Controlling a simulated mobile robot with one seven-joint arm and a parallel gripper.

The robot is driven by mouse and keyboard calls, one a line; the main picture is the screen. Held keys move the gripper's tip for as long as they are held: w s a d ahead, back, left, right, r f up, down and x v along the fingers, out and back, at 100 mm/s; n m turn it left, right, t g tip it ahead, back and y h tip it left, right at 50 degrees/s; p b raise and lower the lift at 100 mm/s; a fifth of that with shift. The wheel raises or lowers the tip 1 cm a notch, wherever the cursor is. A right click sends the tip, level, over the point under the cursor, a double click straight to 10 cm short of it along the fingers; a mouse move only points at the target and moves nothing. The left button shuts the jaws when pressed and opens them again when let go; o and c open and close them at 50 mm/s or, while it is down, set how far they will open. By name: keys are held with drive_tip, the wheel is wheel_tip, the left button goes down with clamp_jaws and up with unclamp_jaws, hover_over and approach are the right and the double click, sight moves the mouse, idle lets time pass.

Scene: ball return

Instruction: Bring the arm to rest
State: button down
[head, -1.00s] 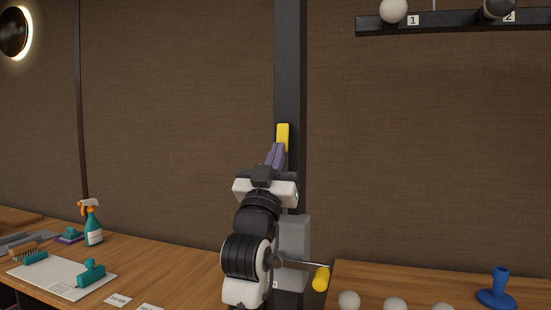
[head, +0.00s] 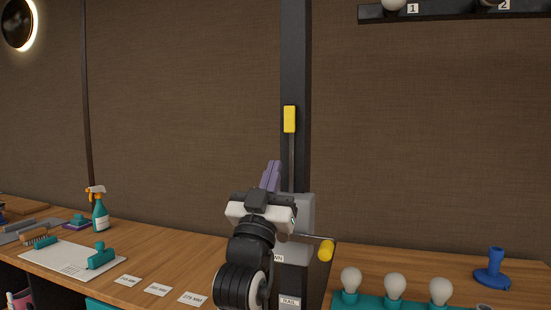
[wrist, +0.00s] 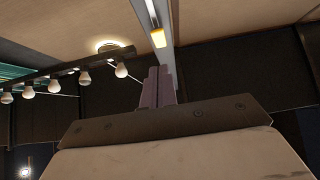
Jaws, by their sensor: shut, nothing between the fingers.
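My gripper (head: 271,177) points upward in the middle of the head view, in front of the dark post (head: 296,60). Its purple fingers are together, with nothing between them. A yellow block (head: 289,119) on a thin grey rod stands on the post above and slightly right of the fingertips, apart from them in the picture. In the wrist view the shut fingers (wrist: 158,86) show at the centre, with the yellow piece (wrist: 158,38) beyond them. My wrist and forearm hide part of the post's grey box.
A yellow-ended handle (head: 326,250) sticks out right of my wrist. White bulbs (head: 395,286) in a teal holder and a blue stand (head: 493,268) are on the right bench. A spray bottle (head: 99,210) and stamps are on the left bench. A numbered rail (head: 450,12) hangs upper right.

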drive_tip(key=shift+s+a+f, duration=0.1)
drive_tip(key=shift+s+f, duration=0.2)
drive_tip(key=shift+f, duration=0.45)
